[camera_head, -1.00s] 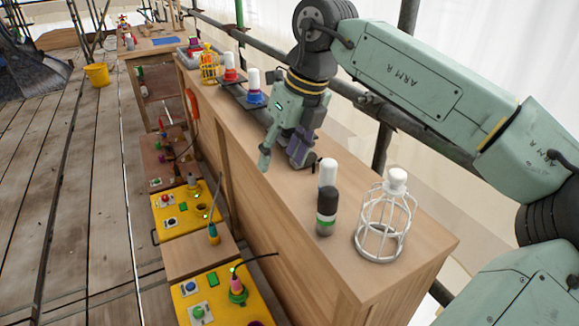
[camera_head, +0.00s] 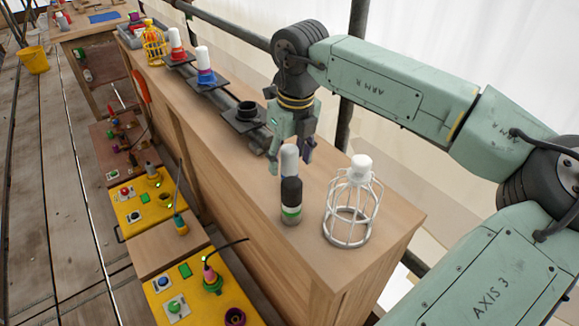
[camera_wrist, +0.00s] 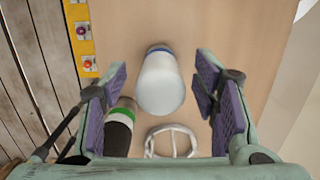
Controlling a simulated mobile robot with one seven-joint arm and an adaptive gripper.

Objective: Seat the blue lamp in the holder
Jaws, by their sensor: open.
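A white lamp (camera_head: 289,160) stands on the wooden counter, partly hidden behind a dark bottle-like item. The wrist view shows it as a white-domed lamp (camera_wrist: 161,85) with a blue band at its base. My gripper (camera_head: 291,152) is open and empty, pointing down at the lamp. In the wrist view the lamp lies between and beyond the open purple-padded fingers (camera_wrist: 168,108); no contact shows. An empty black holder (camera_head: 247,109) sits on a dark plate to the left. Farther along, a white lamp with a blue collar (camera_head: 205,65) sits on another plate.
A dark item with a green band (camera_head: 291,198) and a white wire cage (camera_head: 351,205) stand close to the lamp. A red-collared lamp (camera_head: 176,44) and a yellow cage (camera_head: 154,45) are farther back. Yellow control boxes (camera_head: 205,295) line the lower left side.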

